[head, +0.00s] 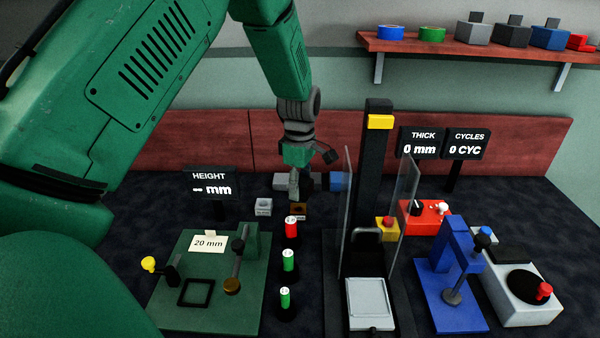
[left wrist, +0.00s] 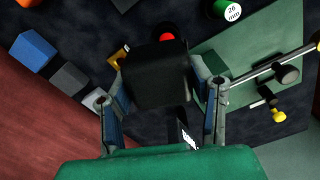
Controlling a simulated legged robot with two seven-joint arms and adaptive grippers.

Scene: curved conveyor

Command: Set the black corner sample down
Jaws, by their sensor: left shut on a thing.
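The black corner sample (left wrist: 155,82) is a dark block between the fingers of my left gripper (left wrist: 160,88) in the left wrist view. The fingers are shut on it from both sides. In the head view, my left gripper (head: 300,182) points down over the back middle of the table. The sample (head: 307,182) shows there as a small dark shape beside the fingers, partly hidden. Whether it touches the table cannot be told. My right gripper is not in view.
Behind and beside the gripper are a grey block (head: 282,182), a blue block (head: 340,181), a small pale block (head: 264,207) and a brown-orange block (head: 299,209). A red-topped cylinder (head: 291,226) stands in front. The green fixture (head: 205,310) is left, the clear-panelled press (head: 376,200) right.

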